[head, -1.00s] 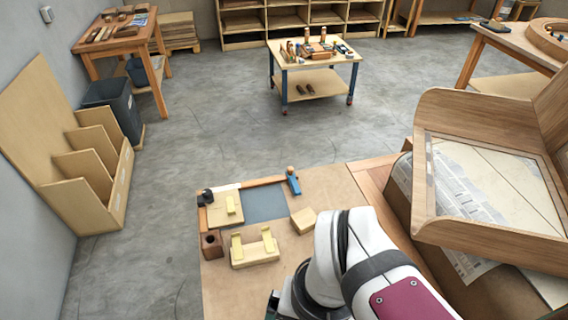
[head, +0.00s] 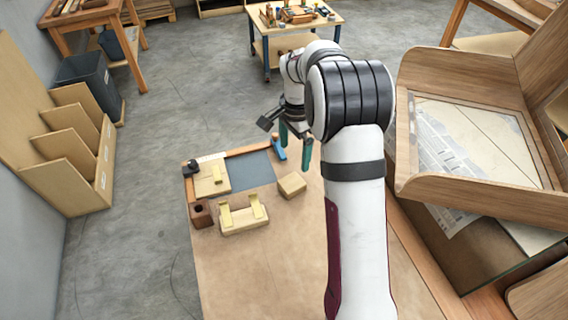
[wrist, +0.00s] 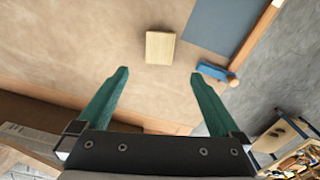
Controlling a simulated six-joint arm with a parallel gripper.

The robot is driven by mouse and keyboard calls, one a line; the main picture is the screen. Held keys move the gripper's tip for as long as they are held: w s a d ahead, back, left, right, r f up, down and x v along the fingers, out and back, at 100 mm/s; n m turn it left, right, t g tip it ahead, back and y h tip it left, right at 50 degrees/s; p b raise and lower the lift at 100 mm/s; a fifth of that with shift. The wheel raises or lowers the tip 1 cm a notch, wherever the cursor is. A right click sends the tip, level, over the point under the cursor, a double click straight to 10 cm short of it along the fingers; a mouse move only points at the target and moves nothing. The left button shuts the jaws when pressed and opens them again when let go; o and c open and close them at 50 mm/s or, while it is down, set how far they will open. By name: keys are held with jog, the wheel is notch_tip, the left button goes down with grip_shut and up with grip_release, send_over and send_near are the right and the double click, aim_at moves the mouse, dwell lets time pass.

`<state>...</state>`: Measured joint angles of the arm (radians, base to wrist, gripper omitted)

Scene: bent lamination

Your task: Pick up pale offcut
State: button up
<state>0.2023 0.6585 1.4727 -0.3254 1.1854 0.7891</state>
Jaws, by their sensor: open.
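The pale offcut (head: 292,185), a small light wooden block, lies on the brown bench top right of the blue-grey mat. In the wrist view the offcut (wrist: 160,47) lies ahead of the fingertips, roughly centred between them and not touched. My gripper (head: 295,147) has teal fingers that point down above the bench, beyond the offcut in the head view. In the wrist view my gripper (wrist: 160,73) is open with nothing between its fingers.
A blue tool with a round wooden knob (head: 279,148) lies by the mat (head: 251,170). A pale wooden holder (head: 244,216), a dark brown block (head: 201,213) and a pale board (head: 211,180) stand nearby. A large wooden tray (head: 470,195) is at right. The bench front is clear.

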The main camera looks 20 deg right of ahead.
aim_at(292, 182)
jog(key=f, duration=1.2)
jog(key=shift+s+a+f, duration=0.1)
jog(key=shift+a+f, duration=0.1)
jog(key=shift+f, duration=0.15)
jog(key=c, duration=1.4)
